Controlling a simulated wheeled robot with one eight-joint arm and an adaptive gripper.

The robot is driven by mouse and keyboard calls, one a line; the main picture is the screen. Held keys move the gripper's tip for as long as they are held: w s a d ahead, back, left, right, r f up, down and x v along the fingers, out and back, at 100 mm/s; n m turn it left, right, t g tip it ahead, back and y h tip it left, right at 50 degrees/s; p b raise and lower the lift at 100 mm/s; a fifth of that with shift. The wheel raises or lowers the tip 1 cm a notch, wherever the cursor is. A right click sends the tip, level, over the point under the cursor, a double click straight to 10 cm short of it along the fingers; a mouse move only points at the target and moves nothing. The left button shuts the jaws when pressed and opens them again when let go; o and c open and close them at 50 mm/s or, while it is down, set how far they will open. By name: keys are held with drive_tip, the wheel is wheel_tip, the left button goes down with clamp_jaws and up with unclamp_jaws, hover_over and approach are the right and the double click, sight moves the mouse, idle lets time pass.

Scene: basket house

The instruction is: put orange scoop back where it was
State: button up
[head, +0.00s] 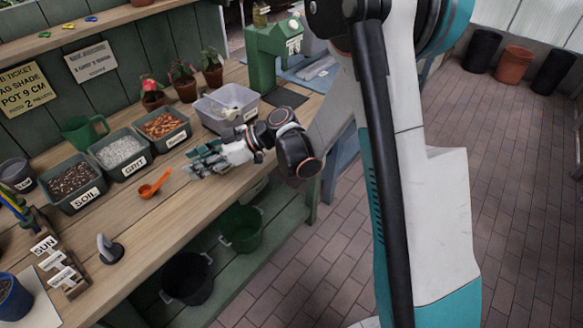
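The orange scoop (152,187) lies on the wooden bench top, in front of the GRIT tub (124,170). Its bowl is toward the lower left and its handle points up and right. My gripper (192,170) is just right of the scoop's handle end, low over the bench. It appears apart from the scoop. Its fingers are small and seen from the side, so whether they are open or shut is unclear. No scoop is visible in it.
A SOIL tub (87,199) stands left of GRIT, and a tub of orange-brown chips (187,136) stands right. A pale grey bin (208,117) is behind my gripper. A grey-handled tool (110,250) sits near the front edge. Bare bench lies between it and the scoop.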

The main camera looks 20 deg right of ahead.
drive_tip(key=s+d+r+m+t+h, duration=0.1)
drive_tip(key=s+d+r+m+h, duration=0.2)
drive_tip(key=s+d, duration=0.4)
drive_tip(key=s+d+r+m+t+h, duration=0.1)
drive_tip(key=s+d+r+m+h, duration=0.3)
drive_tip(key=s+d+m, duration=0.3)
drive_tip(key=s+d+r+m+t+h, duration=0.2)
drive_tip(key=s+d+m+h, duration=0.3)
drive_tip(key=s+d, duration=0.3)
drive_tip(key=shift+s+d+r+h, duration=0.35)
drive_tip(key=shift+s+r+h, duration=0.15)
drive_tip(key=shift+s+r, duration=0.3)
